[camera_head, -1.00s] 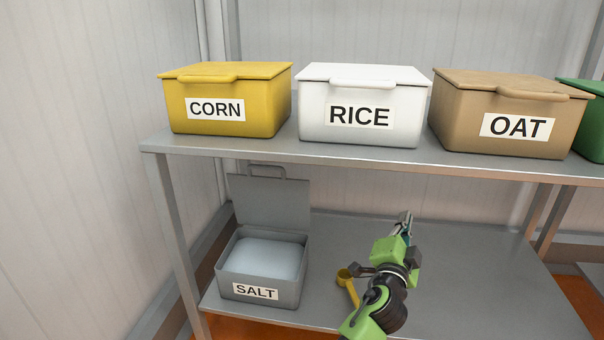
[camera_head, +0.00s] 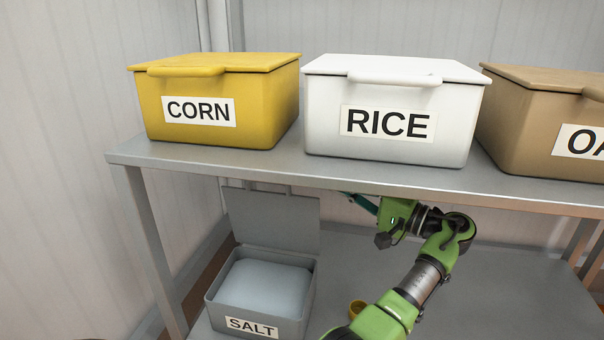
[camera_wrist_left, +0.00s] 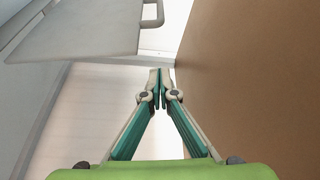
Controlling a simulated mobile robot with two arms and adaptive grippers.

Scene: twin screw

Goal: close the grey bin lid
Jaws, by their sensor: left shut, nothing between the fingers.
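The grey bin labelled SALT (camera_head: 298,316) stands on the lower shelf at the left in the head view, with pale salt inside. Its grey lid (camera_head: 272,220) stands open, upright at the back; its handle is partly hidden by the upper shelf edge. The lid also shows at upper left in the left wrist view (camera_wrist_left: 88,28), with its handle (camera_wrist_left: 153,14). My left gripper (camera_head: 358,202) is under the upper shelf, right of the lid and apart from it, pointing left. Its fingers (camera_wrist_left: 160,76) are shut and empty. My right gripper is not in view.
The upper shelf (camera_head: 240,160) holds the CORN (camera_head: 215,85), RICE (camera_head: 390,105) and OAT (camera_head: 540,115) bins close above my left gripper. A yellow scoop (camera_head: 357,306) is on the lower shelf, partly hidden by my arm. The lower shelf is clear at right.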

